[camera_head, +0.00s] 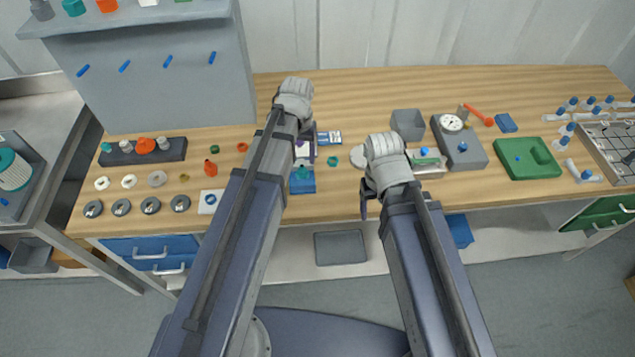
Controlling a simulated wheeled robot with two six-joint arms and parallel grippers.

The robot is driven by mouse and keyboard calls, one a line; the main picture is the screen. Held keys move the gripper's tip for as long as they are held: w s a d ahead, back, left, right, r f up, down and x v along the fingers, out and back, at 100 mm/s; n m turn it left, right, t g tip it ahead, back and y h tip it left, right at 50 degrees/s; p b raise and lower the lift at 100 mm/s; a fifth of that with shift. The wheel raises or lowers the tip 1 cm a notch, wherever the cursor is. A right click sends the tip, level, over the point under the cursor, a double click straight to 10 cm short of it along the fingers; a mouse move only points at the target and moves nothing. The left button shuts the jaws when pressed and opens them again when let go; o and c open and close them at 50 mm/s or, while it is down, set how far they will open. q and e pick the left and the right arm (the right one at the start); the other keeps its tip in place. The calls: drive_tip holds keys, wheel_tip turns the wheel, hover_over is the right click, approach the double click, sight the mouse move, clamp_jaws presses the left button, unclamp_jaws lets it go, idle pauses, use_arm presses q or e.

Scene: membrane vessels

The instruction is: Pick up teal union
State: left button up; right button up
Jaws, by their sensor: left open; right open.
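A small teal part (302,173), which looks like the teal union, is at the blue block (302,186) near the table's front edge. A second small teal piece (332,161) lies on the wood just to its right. I cannot tell for sure which one is the union. My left gripper (307,142) is open, pointing down above the table, a little behind the first teal part. Its own wrist hides part of the fingers. My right gripper (368,198) is open and empty at the front edge, right of both teal pieces, mostly hidden by its wrist.
A grey bin (408,124), a grey gauge unit (459,146) and a green tray (526,158) stand right. Several rings, a dark rack (143,152) and a grey shelf panel (150,75) are left.

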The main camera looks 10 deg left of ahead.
sight(302, 166)
use_arm(q)
drive_tip(key=shift+w+f, duration=0.15)
drive_tip(key=shift+f, duration=0.1)
wheel_tip(302, 166, down, 2)
drive_tip(key=shift+f+b, duration=0.1)
drive_tip(key=shift+b, duration=1.15)
drive_tip(key=f+b, duration=0.5)
drive_tip(key=shift+w+a+f, duration=0.1)
drive_tip(key=shift+w+f, duration=0.1)
drive_tip(key=shift+w, duration=0.05)
drive_tip(key=shift+r, duration=0.1)
drive_tip(key=shift+c, duration=0.3)
clamp_jaws()
